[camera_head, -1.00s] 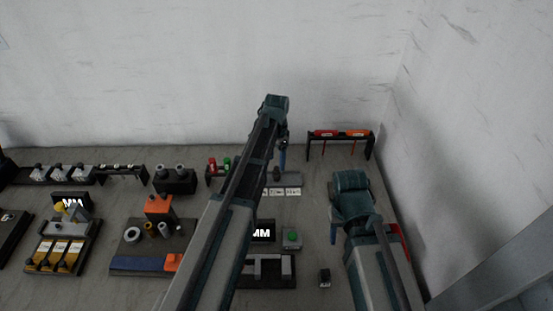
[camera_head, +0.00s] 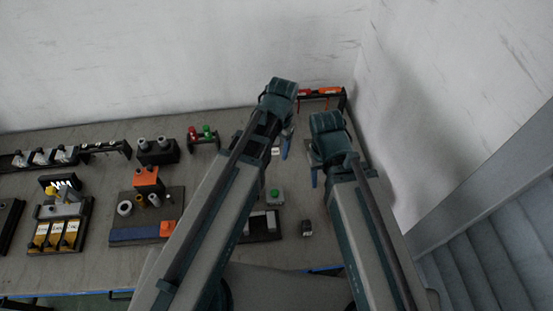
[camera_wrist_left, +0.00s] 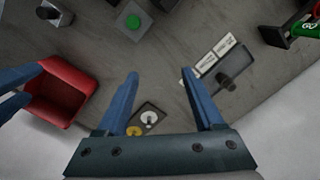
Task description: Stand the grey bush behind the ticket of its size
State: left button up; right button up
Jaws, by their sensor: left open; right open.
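Two white tickets (camera_wrist_left: 215,54) lie in a row in the left wrist view; one end of the row shows in the head view (camera_head: 275,151). A dark grey upright piece (camera_wrist_left: 235,62), perhaps the grey bush, stands on a dark pad just behind them; my left arm hides it in the head view. My left gripper (camera_wrist_left: 163,85) is open and empty, beside the tickets and above the table. My right gripper (camera_head: 314,177) is open, to the right; its blue fingers also show at the left wrist view's edge. Ticket print is too small to read.
A red bin (camera_wrist_left: 65,90) lies near my right gripper. A green-button box (camera_head: 275,196) and a small dark block (camera_head: 307,229) stand in front. A board (camera_head: 178,195) at left holds a pale ring (camera_head: 124,208) and small bushes. A black rack (camera_head: 322,94) stands at the back.

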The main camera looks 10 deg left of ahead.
pick_arm(q)
jog(key=s+d+n, duration=0.1)
jog(key=s+d, duration=0.1)
jog(key=s, duration=0.7)
jog(key=shift+d+n, duration=0.3)
jog(key=shift+d, duration=0.05)
jog(key=shift+f+b, duration=0.3)
